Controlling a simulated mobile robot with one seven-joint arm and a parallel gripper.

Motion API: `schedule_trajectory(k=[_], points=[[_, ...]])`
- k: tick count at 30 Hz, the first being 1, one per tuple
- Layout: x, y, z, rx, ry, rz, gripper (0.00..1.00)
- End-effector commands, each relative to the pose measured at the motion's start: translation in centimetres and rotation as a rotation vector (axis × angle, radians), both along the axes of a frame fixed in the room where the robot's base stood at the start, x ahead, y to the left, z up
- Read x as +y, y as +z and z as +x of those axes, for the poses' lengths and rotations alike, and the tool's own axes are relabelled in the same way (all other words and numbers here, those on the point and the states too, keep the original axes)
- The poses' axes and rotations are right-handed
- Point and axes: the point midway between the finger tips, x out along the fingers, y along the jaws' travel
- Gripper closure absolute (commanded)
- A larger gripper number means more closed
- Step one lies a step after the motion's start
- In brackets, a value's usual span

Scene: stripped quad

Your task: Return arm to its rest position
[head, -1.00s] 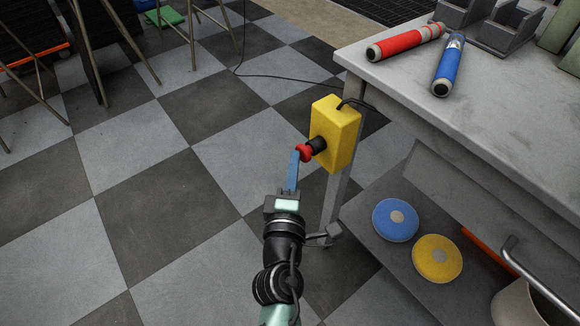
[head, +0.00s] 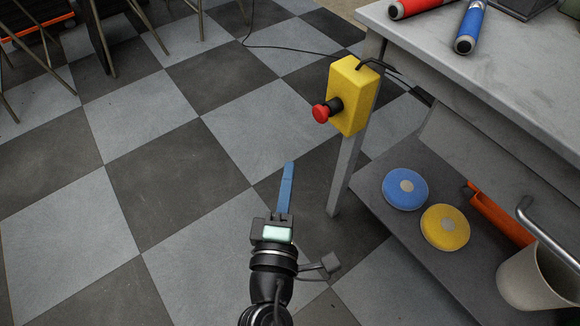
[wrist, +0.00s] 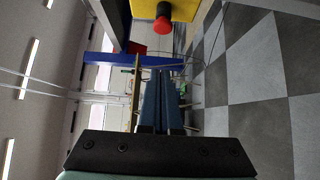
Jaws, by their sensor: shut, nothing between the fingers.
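My gripper (head: 287,188) is in the lower middle of the head view, over the checkered floor. Its blue fingers are together with nothing between them. In the wrist view my gripper (wrist: 160,100) also shows as closed blue fingers pointing away. A yellow box (head: 352,97) with a red button (head: 322,112) is fixed at the workbench's front leg, ahead and to the right of my gripper. The gripper is clear of the button. The red button (wrist: 163,25) and part of the yellow box (wrist: 180,8) show at the top of the wrist view.
The grey workbench (head: 480,60) stands on the right, with red and blue cylinders on top. Its lower shelf (head: 375,205) holds a blue disc (head: 405,188) and a yellow disc (head: 445,227). A whitish bin (head: 525,285) is at lower right. The floor (head: 150,190) to the left is open.

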Motion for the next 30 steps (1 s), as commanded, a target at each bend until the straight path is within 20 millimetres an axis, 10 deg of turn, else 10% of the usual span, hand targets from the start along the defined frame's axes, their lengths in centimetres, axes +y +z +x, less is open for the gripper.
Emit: schedule_trajectory(k=[18, 23, 30], points=[[-0.2, 1.4, 0.6, -0.027, -0.007, 0.035, 1.00], [-1.4, 9.4, 3.1, -0.183, -0.024, 0.254, 1.00], [-2.9, 27.9, 4.5, -0.512, 0.099, 0.792, 1.00]])
